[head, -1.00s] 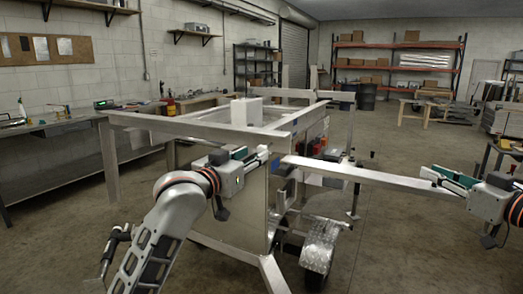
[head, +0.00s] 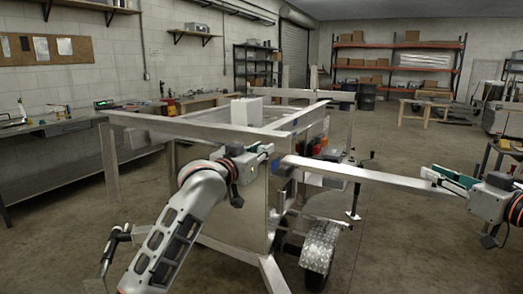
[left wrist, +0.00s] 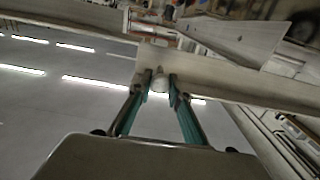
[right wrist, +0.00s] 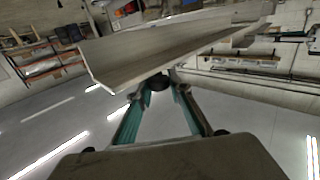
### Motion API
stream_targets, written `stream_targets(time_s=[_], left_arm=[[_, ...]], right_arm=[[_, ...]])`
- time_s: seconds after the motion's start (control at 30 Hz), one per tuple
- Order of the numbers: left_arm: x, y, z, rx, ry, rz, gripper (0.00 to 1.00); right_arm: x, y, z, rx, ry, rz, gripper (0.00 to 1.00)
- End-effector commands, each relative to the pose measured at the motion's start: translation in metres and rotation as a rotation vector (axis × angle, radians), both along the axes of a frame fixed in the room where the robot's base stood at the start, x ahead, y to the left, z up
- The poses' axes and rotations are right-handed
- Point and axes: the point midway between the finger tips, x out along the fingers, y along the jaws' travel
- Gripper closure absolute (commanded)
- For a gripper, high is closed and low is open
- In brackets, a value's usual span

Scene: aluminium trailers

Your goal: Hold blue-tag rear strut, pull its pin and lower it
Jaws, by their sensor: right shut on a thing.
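The blue-tag rear strut (head: 370,177) is a long aluminium bar running out nearly level from the trailer's rear corner. My right gripper (head: 433,177) is shut at the strut's outer end. In the right wrist view, a dark round piece (right wrist: 157,82) sits between its fingers under the strut (right wrist: 150,55). My left gripper (head: 266,149) is at the corner by the strut's trailer end. In the left wrist view, its fingers (left wrist: 161,84) stand apart around a small pale round knob, apparently the pin (left wrist: 160,80); contact is unclear.
The trailer frame (head: 190,130) stands ahead, with a wheel and fender (head: 321,245) below the strut. A jack stand (head: 355,200) is behind the strut. A workbench (head: 60,140) runs along the left wall. Floor below the outer strut is clear.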

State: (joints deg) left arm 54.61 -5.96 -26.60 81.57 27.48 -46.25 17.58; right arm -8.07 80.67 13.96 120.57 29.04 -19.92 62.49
Motion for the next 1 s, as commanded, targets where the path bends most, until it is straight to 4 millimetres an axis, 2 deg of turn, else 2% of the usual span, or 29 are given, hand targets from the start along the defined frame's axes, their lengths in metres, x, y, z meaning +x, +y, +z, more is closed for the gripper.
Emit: stream_targets(time_s=[0.23, 0.57, 0.87, 0.9, 0.97, 1.0], left_arm=[[-0.002, 0.001, 0.000, 0.000, 0.000, 0.000, 1.00], [-0.028, 0.017, 0.000, -0.001, 0.000, -0.001, 1.00], [-0.030, 0.017, -0.001, 0.001, 0.002, -0.002, 1.00], [-0.030, 0.017, -0.001, 0.001, 0.002, -0.002, 0.77], [-0.030, 0.017, -0.001, 0.001, 0.002, -0.002, 0.65], [-0.030, 0.017, -0.001, 0.001, 0.002, -0.002, 0.65]], right_arm=[[0.000, 0.000, 0.001, -0.001, -0.002, 0.000, 1.00], [0.000, 0.000, 0.002, -0.001, -0.002, -0.001, 1.00], [0.001, -0.002, 0.001, -0.002, -0.002, -0.004, 1.00], [0.001, -0.002, 0.001, -0.002, -0.002, -0.004, 1.00], [0.001, -0.002, 0.001, -0.002, -0.002, -0.005, 1.00], [0.001, -0.002, 0.001, -0.002, -0.002, -0.005, 1.00]])
